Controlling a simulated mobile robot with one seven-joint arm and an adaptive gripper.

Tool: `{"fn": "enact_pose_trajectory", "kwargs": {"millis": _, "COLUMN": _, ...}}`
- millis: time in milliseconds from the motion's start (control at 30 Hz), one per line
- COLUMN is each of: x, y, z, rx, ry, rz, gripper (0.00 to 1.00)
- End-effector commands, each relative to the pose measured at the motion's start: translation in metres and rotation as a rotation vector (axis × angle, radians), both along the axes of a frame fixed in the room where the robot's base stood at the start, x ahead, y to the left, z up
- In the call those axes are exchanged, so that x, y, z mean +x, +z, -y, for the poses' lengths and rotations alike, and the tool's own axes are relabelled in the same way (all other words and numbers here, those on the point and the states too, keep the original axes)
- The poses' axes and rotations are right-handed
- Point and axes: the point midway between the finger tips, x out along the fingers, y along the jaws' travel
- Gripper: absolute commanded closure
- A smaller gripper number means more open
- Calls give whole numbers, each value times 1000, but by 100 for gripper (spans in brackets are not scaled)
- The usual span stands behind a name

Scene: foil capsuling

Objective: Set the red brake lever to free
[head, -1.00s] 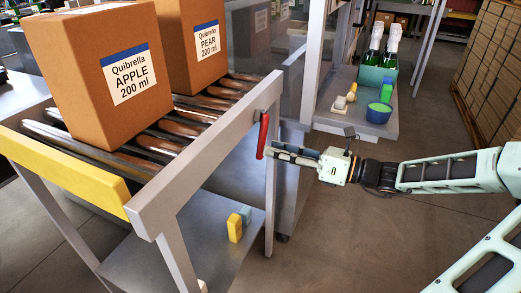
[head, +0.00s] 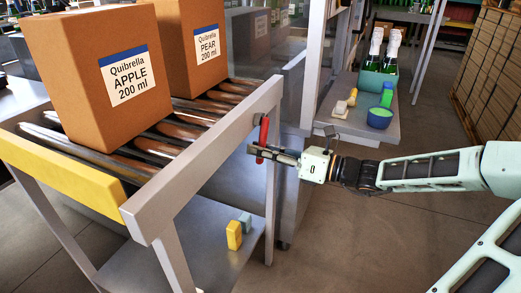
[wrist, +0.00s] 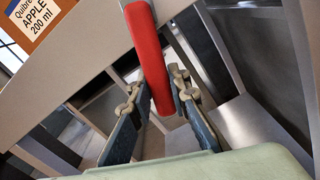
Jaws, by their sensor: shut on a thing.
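In the wrist view the lever (wrist: 147,45) runs down from the top middle, slightly tilted, between the two fingers of my gripper (wrist: 158,90). One finger lies on each side of it.
The roller conveyor's grey rail (head: 215,150) runs beside my gripper. On it stand an apple carton (head: 90,95) and a pear carton (head: 190,40). A yellow block (head: 234,235) sits on the shelf below. A side shelf (head: 350,127) holds bottles and a bowl. Floor lies open at lower right.

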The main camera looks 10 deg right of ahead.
Motion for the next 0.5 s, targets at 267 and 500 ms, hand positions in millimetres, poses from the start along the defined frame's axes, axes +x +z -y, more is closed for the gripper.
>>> {"fn": "enact_pose_trajectory", "kwargs": {"millis": 267, "x": 0, "y": 0, "z": 0, "rx": -1, "ry": 0, "rz": -1, "gripper": 100}}
{"fn": "enact_pose_trajectory", "kwargs": {"millis": 500, "x": -1, "y": 6, "z": -1, "rx": 22, "ry": 1, "rz": -31, "gripper": 100}}
